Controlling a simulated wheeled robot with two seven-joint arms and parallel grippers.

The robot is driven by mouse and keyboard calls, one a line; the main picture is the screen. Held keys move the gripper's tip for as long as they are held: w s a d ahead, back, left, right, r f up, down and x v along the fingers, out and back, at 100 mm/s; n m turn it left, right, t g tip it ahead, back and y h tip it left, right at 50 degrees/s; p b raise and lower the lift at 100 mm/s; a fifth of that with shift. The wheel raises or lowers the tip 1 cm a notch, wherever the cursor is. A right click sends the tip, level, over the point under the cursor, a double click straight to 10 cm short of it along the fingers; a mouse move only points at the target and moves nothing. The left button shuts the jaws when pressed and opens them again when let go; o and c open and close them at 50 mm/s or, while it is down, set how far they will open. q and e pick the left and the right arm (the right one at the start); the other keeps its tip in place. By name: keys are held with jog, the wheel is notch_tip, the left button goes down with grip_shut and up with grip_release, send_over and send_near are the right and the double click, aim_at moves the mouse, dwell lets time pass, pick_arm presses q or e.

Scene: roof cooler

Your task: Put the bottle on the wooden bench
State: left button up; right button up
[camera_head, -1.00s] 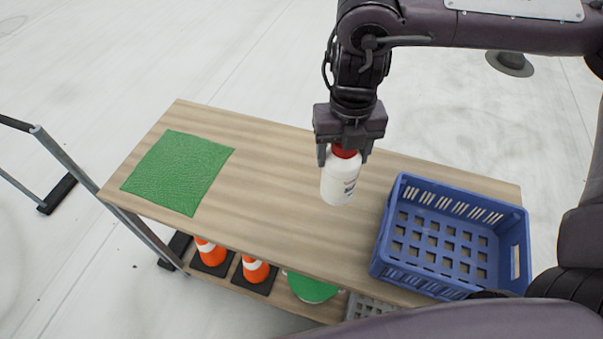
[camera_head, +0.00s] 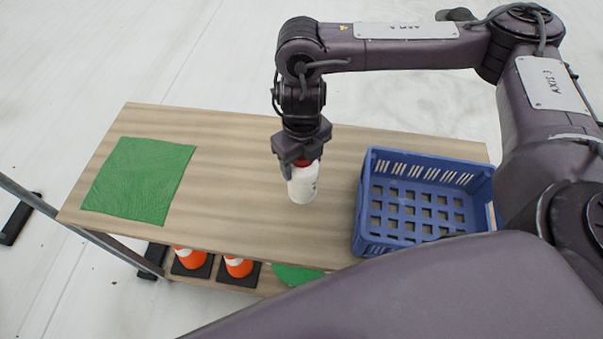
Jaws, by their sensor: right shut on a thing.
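A white bottle (camera_head: 303,186) with a red cap is upright over the middle of the wooden bench (camera_head: 236,200). My right gripper (camera_head: 302,163) comes down from above and is shut on the bottle at its red cap. I cannot tell whether the bottle's base touches the bench top. Part of the cap is hidden by the fingers. My left gripper is not in view.
A blue crate (camera_head: 370,200) stands on the bench to the right of the bottle. A green mat (camera_head: 138,180) lies at the left end. Orange cones (camera_head: 238,267) stand on the lower shelf. Bare wood lies between mat and bottle.

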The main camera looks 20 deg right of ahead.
aim_at(302, 188)
jog(key=shift+f, duration=0.75)
notch_tip(302, 188, down, 3)
jog(key=shift+f+b, duration=0.1)
jog(key=shift+b, duration=0.3)
jog(key=shift+f, duration=0.15)
jog(key=shift+f, duration=0.15)
jog(key=o, duration=1.5)
